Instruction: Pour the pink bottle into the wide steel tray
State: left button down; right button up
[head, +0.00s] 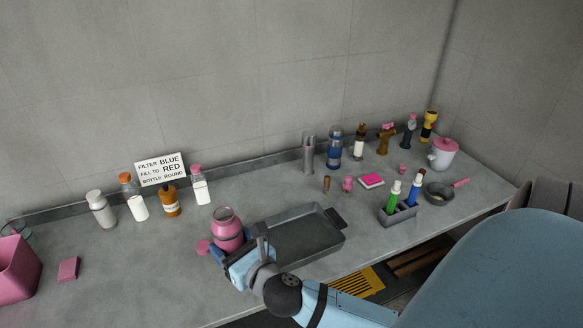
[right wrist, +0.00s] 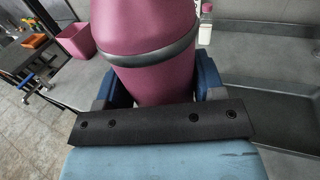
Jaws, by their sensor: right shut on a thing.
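The pink bottle (head: 228,232) stands about upright at the left end of the wide steel tray (head: 322,256), its mouth uncapped at the top. My right gripper (head: 226,250) is shut around the bottle's body. In the right wrist view the bottle (right wrist: 155,55) fills the space between the blue fingers, with a grey band around it. The tray is dark grey, shallow and looks empty; part of it also shows in the right wrist view (right wrist: 280,112). Whether the bottle's base touches the counter is hidden by my gripper. My left gripper is not in view.
A pink cap (head: 203,247) lies just left of the bottle. Several bottles, including an amber one (head: 171,203), stand behind by a sign (head: 161,169). A grey caddy (head: 398,214) and a pan (head: 439,192) are to the right. A pink bin (head: 17,266) is far left.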

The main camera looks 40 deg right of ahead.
aim_at(304, 235)
jog(key=l+u, duration=0.15)
jog(key=l, duration=0.55)
jog(key=l+u, duration=0.15)
jog(key=l, duration=0.5)
jog(key=k, duration=0.05)
